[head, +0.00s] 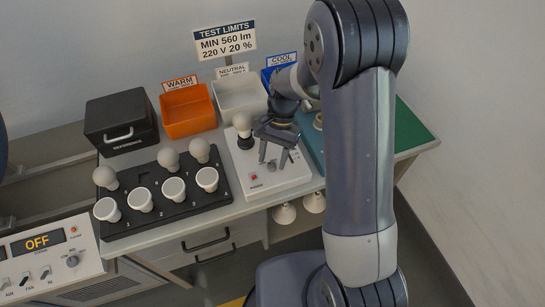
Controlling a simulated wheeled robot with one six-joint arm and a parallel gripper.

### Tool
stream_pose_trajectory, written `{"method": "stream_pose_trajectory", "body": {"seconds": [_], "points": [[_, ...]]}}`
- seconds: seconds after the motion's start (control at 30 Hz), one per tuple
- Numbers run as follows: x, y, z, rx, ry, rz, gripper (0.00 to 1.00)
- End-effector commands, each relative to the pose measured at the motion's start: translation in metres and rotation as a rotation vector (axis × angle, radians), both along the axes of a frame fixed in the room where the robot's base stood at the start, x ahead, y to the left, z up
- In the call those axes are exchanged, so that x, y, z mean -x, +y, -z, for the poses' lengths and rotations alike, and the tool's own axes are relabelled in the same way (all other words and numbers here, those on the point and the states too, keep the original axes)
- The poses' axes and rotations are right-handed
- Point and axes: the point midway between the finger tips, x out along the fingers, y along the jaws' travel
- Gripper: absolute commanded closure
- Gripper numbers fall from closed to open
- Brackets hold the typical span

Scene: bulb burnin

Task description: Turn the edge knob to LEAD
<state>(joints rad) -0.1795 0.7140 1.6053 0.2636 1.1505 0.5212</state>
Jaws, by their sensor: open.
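A small grey knob (272,166) is on the top of a white test box (290,177), near its front. Its label and pointer are too small to read, so I cannot tell its setting. My gripper (273,158) points down over the box with its fingers open, close above the knob and roughly to either side of it. I cannot tell whether the fingers touch it. Another dark knob (73,261) is on the control panel (88,246) at lower left. Its marks are also unreadable.
A bulb (242,122) stands upright in the box's socket, and a red button (254,177) is nearby. A black tray (150,221) of several bulbs is left. Orange (188,118) and white (240,98) bins and a black case (120,118) stand behind.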

Motion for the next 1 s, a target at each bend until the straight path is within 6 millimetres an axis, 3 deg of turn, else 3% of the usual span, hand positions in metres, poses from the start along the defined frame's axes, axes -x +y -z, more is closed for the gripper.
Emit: {"method": "stream_pose_trajectory", "body": {"seconds": [0.5,0.7,1.0], "points": [[-0.032,-0.016,-0.084,0.0,-0.004,0.001,0.55],[-0.034,-0.019,-0.094,0.0,-0.001,0.0,0.55],[-0.034,-0.018,-0.093,0.0,-0.001,0.0,0.55]]}}
